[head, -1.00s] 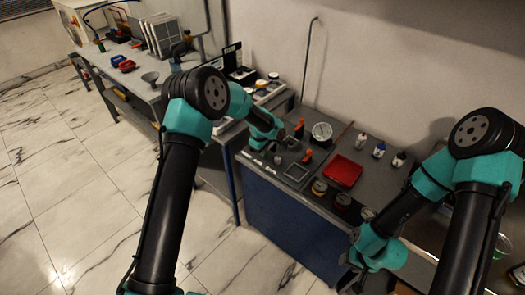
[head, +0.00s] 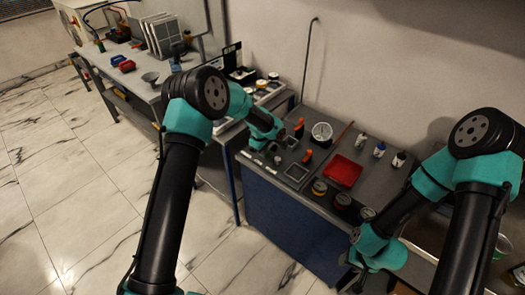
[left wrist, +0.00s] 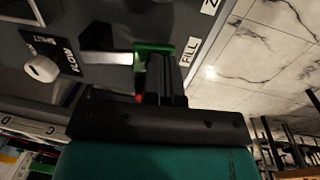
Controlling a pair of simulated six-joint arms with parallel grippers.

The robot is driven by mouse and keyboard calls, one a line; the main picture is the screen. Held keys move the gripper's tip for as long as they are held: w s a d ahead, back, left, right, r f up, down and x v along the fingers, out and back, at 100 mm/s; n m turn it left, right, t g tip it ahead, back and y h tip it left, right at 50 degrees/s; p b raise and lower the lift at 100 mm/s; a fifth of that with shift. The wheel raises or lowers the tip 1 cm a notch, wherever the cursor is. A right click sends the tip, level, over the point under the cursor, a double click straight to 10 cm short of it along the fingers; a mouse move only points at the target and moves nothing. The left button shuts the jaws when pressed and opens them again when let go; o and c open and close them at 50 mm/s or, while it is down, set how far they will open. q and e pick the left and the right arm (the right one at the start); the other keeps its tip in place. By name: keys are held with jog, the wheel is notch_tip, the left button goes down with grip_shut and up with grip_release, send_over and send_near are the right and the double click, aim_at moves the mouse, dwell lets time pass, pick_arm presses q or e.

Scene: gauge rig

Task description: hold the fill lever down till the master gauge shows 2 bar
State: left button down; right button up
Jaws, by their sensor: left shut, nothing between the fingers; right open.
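The fill lever (left wrist: 150,52) has a green handle beside a white FILL label in the left wrist view. My left gripper (left wrist: 163,62) is shut and empty, its fingertips at the green handle. They overlap it in the picture; I cannot tell whether they press on it. In the head view my left gripper (head: 279,141) is low over the left part of the dark panel and hides the lever. The master gauge (head: 322,131) is a round white dial at the panel's back; its reading is too small to tell. My right gripper (head: 360,282) is open at the bottom edge, away from the panel.
An orange lever (head: 307,156), another orange part (head: 299,123) and a red tray (head: 343,170) sit on the panel. Several small bottles (head: 379,150) stand at its back right, round jars (head: 319,187) along its front. A white FLOW knob (left wrist: 42,68) is near the lever.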

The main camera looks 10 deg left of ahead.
pick_arm(q)
jog(key=shift+r, duration=0.1)
dwell(0.7)
jog(key=shift+r, duration=0.85)
notch_tip(320, 180, up, 14)
dwell(0.6)
